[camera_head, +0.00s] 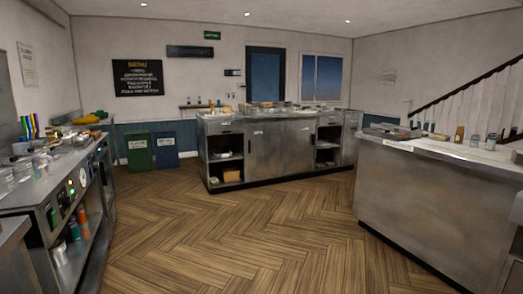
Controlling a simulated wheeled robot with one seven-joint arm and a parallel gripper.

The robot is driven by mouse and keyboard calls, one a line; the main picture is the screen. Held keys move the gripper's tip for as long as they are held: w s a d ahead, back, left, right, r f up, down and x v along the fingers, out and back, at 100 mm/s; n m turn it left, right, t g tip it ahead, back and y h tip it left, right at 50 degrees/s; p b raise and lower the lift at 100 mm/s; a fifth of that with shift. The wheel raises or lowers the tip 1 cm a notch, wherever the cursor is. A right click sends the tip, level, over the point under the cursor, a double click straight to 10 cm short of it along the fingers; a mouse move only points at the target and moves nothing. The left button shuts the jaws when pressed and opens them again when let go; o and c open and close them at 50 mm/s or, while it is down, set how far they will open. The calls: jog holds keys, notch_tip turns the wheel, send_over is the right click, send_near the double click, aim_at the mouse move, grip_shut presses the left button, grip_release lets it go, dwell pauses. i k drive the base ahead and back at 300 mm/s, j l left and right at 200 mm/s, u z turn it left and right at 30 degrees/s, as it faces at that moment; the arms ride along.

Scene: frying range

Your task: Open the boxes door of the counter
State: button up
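A metal counter (275,116) stands across the wooden floor in the middle distance. Its front has closed grey doors in the middle (270,151), with small handles that are hard to make out. Open shelf bays flank these doors. The left bay (225,147) holds boxes, with a tan box (232,175) at its bottom. The right bay (327,145) also holds some items. Which door is the boxes door, I cannot tell. My gripper is not in view.
A metal counter with open shelves (85,225) runs along the left. A large counter (425,200) fills the right, with a stair railing behind it. Green (139,150) and blue (166,147) bins stand by the back wall. The floor (225,235) between is clear.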

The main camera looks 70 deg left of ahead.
aim_at(299, 136)
jog(key=u, duration=2.3)
jog(key=i, duration=7.5)
jog(key=i+z, duration=0.3)
jog(key=i, duration=0.75)
